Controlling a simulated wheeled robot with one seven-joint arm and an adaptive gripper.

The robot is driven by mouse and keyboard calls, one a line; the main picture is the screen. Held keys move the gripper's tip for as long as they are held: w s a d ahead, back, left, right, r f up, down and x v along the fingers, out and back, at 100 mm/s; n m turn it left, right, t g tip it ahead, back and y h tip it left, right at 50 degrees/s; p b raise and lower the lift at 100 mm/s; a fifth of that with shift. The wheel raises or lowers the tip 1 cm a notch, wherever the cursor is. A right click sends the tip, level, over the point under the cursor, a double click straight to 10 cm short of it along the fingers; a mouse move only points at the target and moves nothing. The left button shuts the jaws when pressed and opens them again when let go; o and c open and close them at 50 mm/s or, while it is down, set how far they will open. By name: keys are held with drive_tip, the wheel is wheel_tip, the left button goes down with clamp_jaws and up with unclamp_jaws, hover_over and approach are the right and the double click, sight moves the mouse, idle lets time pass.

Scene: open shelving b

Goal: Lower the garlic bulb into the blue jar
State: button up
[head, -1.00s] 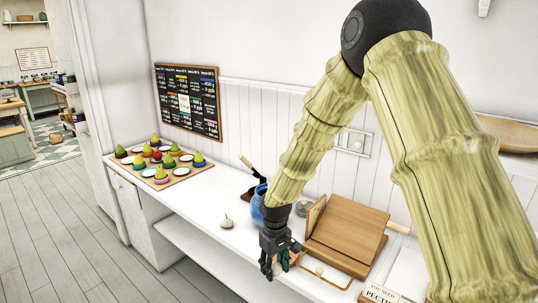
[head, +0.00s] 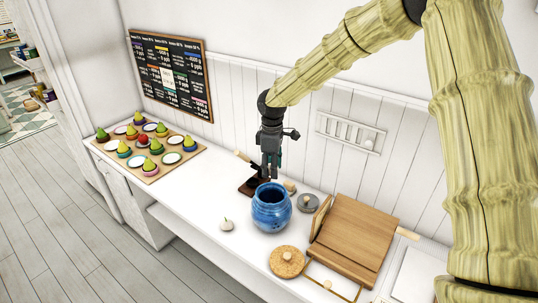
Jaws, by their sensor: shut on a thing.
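The blue jar (head: 271,210) stands upright and open on the white counter. A small white bulb with a thin stem (head: 227,225), which looks like garlic, sits on the counter left of the jar. My gripper (head: 268,175) points down just above the jar's rim in the picture. Whether it is over the mouth or behind it I cannot tell. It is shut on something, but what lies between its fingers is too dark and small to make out.
A round woven lid (head: 287,262) lies in front of the jar. A wooden stand (head: 350,235) is to its right, a grey round piece (head: 308,203) beside it. A dark wooden item (head: 249,187) lies behind. A board with coloured pieces (head: 150,172) is at left.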

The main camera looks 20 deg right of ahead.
drive_tip(key=b, duration=0.8)
approach(272, 189)
drive_tip(key=shift+s+a+f, duration=0.25)
drive_tip(key=shift+s+f, duration=0.5)
drive_tip(key=shift+f, duration=0.25)
drive_tip(key=shift+s+a+f, duration=0.25)
drive_tip(key=shift+s+f, duration=0.5)
drive_tip(key=shift+f, duration=0.2)
drive_tip(key=shift+s+a+f, duration=0.25)
drive_tip(key=shift+s+f, duration=0.5)
drive_tip(key=shift+f, duration=0.25)
drive_tip(key=o, duration=1)
drive_tip(key=shift+o, duration=0.4)
drive_tip(key=shift+r, duration=0.15)
wheel_tip(272, 189, up, 7)
drive_tip(key=p, duration=0.5)
